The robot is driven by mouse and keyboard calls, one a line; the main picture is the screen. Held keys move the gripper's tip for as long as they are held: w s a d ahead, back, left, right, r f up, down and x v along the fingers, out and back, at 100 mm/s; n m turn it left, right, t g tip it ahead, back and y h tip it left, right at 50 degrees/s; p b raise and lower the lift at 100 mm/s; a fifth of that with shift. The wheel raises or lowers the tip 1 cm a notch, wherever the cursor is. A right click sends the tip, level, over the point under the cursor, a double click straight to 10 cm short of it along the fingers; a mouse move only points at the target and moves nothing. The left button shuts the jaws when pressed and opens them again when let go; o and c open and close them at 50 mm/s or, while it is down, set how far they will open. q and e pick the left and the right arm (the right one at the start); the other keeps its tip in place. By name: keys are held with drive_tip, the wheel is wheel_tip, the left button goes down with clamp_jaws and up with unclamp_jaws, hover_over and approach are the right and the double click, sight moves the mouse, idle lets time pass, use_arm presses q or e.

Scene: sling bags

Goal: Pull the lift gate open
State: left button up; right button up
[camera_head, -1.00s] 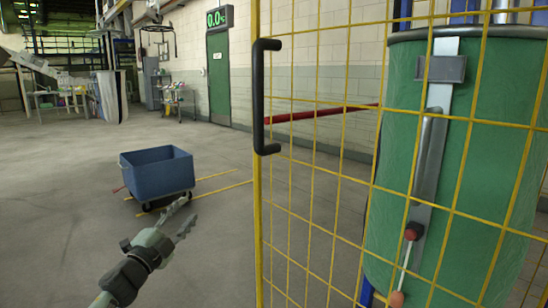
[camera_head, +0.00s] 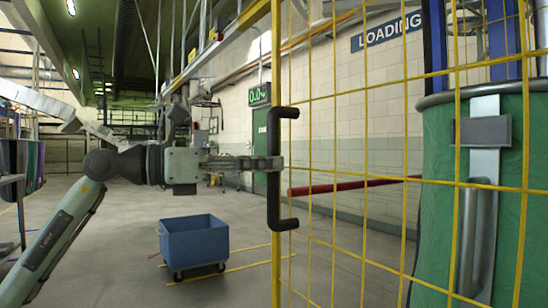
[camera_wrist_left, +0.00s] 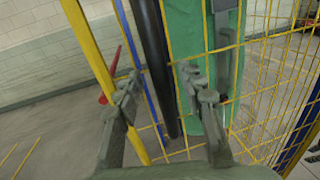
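The lift gate (camera_head: 276,60) is a yellow frame with wire mesh at the right of the head view. Its black handle (camera_head: 283,207) is an upright bar on the frame's left edge. My left gripper (camera_head: 268,163) is level with the middle of the handle, reaching it from the left. In the left wrist view, the fingers of my left gripper (camera_wrist_left: 163,85) are spread, with the black handle (camera_wrist_left: 153,45) between them and a gap visible on each side. The yellow post (camera_wrist_left: 88,45) stands left of the handle there. My right gripper is not in view.
A green padded cylinder (camera_head: 440,190) stands behind the mesh at right. A red bar (camera_head: 350,186) runs behind the gate. A blue wheeled cart (camera_head: 194,243) stands on the floor left of the gate. Open floor surrounds the cart.

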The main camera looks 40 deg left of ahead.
use_arm(q)
drive_tip(key=shift+x, duration=1.1)
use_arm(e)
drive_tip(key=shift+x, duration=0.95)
use_arm(q)
drive_tip(key=shift+c, duration=0.2)
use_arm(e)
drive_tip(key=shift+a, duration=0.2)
use_arm(q)
clamp_jaws()
